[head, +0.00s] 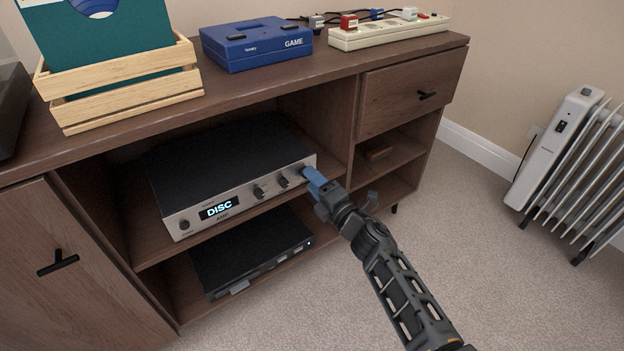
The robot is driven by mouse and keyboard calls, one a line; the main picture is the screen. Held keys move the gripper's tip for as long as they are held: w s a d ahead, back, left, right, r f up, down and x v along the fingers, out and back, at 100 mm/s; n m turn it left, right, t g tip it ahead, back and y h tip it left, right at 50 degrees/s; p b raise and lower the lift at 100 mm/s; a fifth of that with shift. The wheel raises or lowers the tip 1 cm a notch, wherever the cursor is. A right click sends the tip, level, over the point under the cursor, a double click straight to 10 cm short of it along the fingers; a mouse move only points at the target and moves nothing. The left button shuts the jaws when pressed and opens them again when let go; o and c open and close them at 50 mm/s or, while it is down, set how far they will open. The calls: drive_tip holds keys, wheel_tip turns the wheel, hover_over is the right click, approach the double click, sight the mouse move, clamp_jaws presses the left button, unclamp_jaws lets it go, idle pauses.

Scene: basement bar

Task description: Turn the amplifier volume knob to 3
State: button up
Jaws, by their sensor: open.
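The amplifier (235,185) sits on the middle shelf of a brown sideboard, with a silver front, a black top and a lit display (219,208) reading "DISC". A small knob (184,225) is at its lower left, and two dark knobs, the left one (259,192) and the right one (283,181), are right of the display. My gripper (313,176), with blue fingertips, is open at the right end of the front panel. It covers that end, and a knob there is mostly hidden. I cannot tell whether the fingers touch it. The knob markings are too small to read.
A black box (250,253) lies on the shelf below. On top of the sideboard stand a wooden crate (125,82), a blue game console (256,43) and a power strip (388,32). A white radiator (570,150) stands at the right. Carpet between is clear.

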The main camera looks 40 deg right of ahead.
drive_tip(key=s+p, duration=0.1)
drive_tip(key=s, duration=0.5)
drive_tip(key=shift+s+f, duration=0.15)
drive_tip(key=shift+s, duration=0.05)
drive_tip(key=s+a+m, duration=0.4)
drive_tip(key=s, duration=0.6)
drive_tip(key=s+a+m, duration=0.4)
drive_tip(key=s, duration=0.7)
drive_tip(key=s+a+r+m+g, duration=0.15)
drive_tip(key=s+r+m, duration=0.25)
drive_tip(key=s, duration=0.4)
drive_tip(key=s+a+r+m+g, duration=0.1)
drive_tip(key=s+a+r+m, duration=0.2)
drive_tip(key=s+r+m, duration=0.35)
drive_tip(key=s+r+m+p, duration=0.1)
drive_tip(key=s+r+p, duration=0.2)
drive_tip(key=r+p, duration=0.9)
drive_tip(key=s+r+g+p, duration=0.1)
drive_tip(key=s+r+p, duration=0.2)
drive_tip(key=r+p, duration=0.8)
wheel_tip(320, 180, up, 5)
drive_tip(key=shift+s+a+f+m+p, duration=0.1)
drive_tip(key=shift+s+a+m+p, duration=0.15)
drive_tip(key=shift+s+m+p, duration=0.15)
